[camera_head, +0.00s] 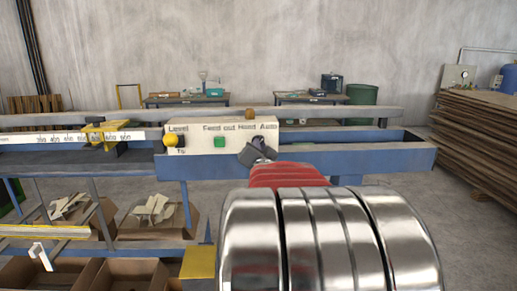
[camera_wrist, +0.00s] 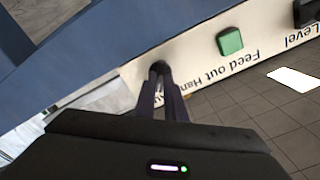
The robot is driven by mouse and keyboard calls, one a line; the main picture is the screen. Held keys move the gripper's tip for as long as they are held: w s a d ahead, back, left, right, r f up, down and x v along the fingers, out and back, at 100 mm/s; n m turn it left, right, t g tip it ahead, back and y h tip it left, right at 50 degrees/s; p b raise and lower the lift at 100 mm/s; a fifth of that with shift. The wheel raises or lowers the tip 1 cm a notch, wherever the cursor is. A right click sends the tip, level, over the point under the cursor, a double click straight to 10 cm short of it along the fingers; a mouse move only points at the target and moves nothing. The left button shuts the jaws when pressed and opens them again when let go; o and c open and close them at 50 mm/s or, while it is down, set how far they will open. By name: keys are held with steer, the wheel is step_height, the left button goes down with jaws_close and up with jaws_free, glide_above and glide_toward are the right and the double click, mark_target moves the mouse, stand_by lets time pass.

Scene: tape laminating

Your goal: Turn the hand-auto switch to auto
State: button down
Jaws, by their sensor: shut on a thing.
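The cream control panel (camera_head: 233,149) on the blue frame has the labels "Level", "Feed out" and "Hand Auto". It also shows upside down and tilted in the wrist view (camera_wrist: 190,62). The dark hand-auto switch (camera_wrist: 160,67) is between my fingertips, under the partly covered "Hand" label. My gripper (camera_wrist: 162,80) is shut on it. In the head view my gripper (camera_head: 257,150) is at the panel's right end and hides most of the switch, so its turned position cannot be told.
A green button (camera_head: 219,142) sits left of the switch, with a yellow knob (camera_head: 170,140) and a black button (camera_head: 181,141) further left. My arm fills the lower right. Cardboard boxes (camera_head: 144,232) stand below the frame; stacked boards (camera_head: 480,135) are at the right.

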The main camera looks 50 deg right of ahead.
steer(key=shift+s+d, duration=0.1)
steer(key=c, duration=1.8)
jaws_free()
